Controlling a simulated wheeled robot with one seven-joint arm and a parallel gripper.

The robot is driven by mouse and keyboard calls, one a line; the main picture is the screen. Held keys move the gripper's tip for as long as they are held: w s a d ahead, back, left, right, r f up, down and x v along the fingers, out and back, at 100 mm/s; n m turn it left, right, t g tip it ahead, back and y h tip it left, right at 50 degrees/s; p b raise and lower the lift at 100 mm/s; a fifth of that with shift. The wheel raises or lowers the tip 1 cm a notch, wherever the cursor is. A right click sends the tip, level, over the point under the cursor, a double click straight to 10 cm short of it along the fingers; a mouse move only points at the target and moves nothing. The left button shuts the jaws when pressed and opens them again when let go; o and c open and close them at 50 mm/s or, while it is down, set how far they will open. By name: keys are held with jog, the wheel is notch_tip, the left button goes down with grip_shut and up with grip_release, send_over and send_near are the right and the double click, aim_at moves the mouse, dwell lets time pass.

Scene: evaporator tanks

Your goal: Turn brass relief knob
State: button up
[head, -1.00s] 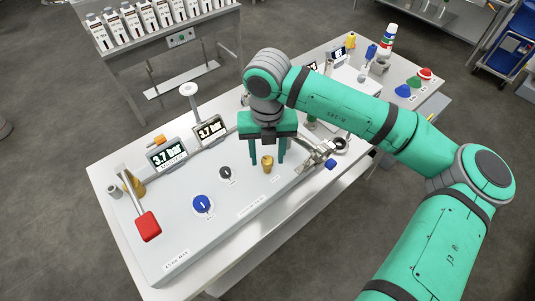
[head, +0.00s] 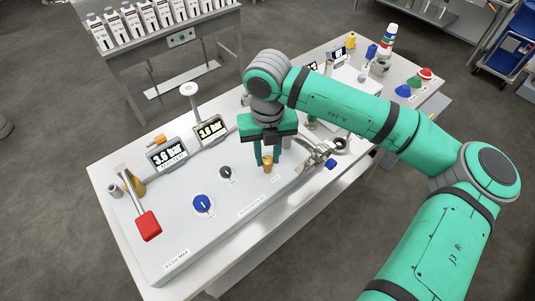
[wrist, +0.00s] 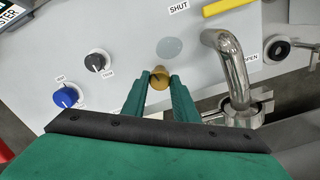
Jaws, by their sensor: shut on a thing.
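The brass relief knob (head: 268,165) stands upright near the right end of the grey panel. In the wrist view the knob (wrist: 159,78) sits between my two green fingertips. My gripper (head: 267,162) points down from above and is shut on the knob, with a finger on either side of it. The fingers hide part of the knob's sides. Two displays on the panel, the left display (head: 167,155) and the right display (head: 210,130), both read 3.6 bar.
A bent steel pipe (wrist: 231,65) stands close to the right of my fingers. A blue knob (head: 203,204), a dark knob (head: 226,172) and a red-handled lever (head: 148,226) lie to the left on the panel. The panel (head: 180,240) is clear at front left.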

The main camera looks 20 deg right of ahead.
aim_at(268, 160)
jog(key=n, duration=1.2)
jog(key=shift+n, duration=0.4)
dwell(0.3)
jog(key=o, duration=1.1)
jog(key=shift+c, duration=0.2)
notch_tip(268, 160, up, 11)
jog(key=shift+f, duration=0.15)
